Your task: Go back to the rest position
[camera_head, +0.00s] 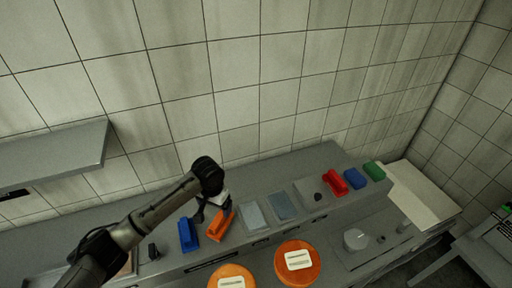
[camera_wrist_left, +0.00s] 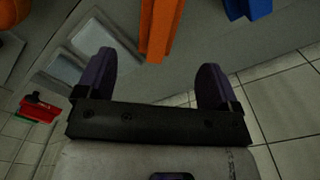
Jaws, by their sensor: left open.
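My left arm comes in from the lower left in the head view, with its gripper (camera_head: 208,208) over the back counter beside the orange block (camera_head: 221,225) and the blue block (camera_head: 187,235). In the left wrist view my left gripper (camera_wrist_left: 152,82) is open, its two dark fingers apart. The orange block (camera_wrist_left: 160,28) shows beyond the fingers there, and I see nothing held. Two orange cheese wheels with white labels, one in the middle (camera_head: 312,270) and one lower left (camera_head: 245,270), lie at the front. My right gripper is not in view.
On the grey counter (camera_head: 150,200) are flat grey plates (camera_head: 282,206), a red block (camera_head: 334,188), a blue block (camera_head: 355,180) and a green block (camera_head: 374,171). A grey shelf (camera_head: 60,155) hangs on the left. A white board (camera_head: 420,195) lies at right. The tiled wall stands behind.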

